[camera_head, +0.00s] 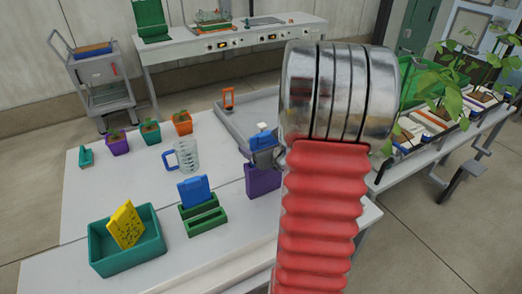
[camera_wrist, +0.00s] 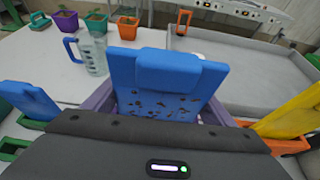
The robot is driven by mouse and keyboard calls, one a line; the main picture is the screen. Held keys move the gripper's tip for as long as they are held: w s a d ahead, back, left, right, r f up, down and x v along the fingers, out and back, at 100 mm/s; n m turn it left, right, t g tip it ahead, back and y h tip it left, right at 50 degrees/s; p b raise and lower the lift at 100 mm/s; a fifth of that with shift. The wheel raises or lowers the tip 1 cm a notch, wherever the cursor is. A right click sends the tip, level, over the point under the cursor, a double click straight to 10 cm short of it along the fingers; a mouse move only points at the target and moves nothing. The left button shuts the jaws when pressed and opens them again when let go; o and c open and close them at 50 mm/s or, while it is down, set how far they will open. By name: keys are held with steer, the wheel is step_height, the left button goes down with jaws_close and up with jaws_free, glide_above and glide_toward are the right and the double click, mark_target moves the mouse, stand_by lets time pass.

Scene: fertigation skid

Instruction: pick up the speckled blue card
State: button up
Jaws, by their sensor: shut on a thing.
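The speckled blue card (camera_wrist: 165,103) stands in a purple holder (camera_wrist: 104,98), dark specks on its face and a thicker block across its top. In the head view the purple holder (camera_head: 262,181) is beside my arm, with my gripper (camera_head: 264,147) right above it. My gripper is shut on the speckled blue card. The dark gripper body fills the bottom of the wrist view and hides the card's lower part. I cannot tell whether the card is clear of the holder.
A plain-looking blue card (camera_head: 194,190) stands in a green rack (camera_head: 205,221). A speckled yellow card (camera_head: 126,226) is in a teal bin (camera_head: 129,262). A clear jug (camera_head: 187,156), small potted plants and a grey tray (camera_head: 232,122) are behind. A yellow piece (camera_wrist: 295,115) stands close on the right.

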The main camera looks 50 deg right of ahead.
step_height(320, 180, up, 10)
stand_by(0.7)
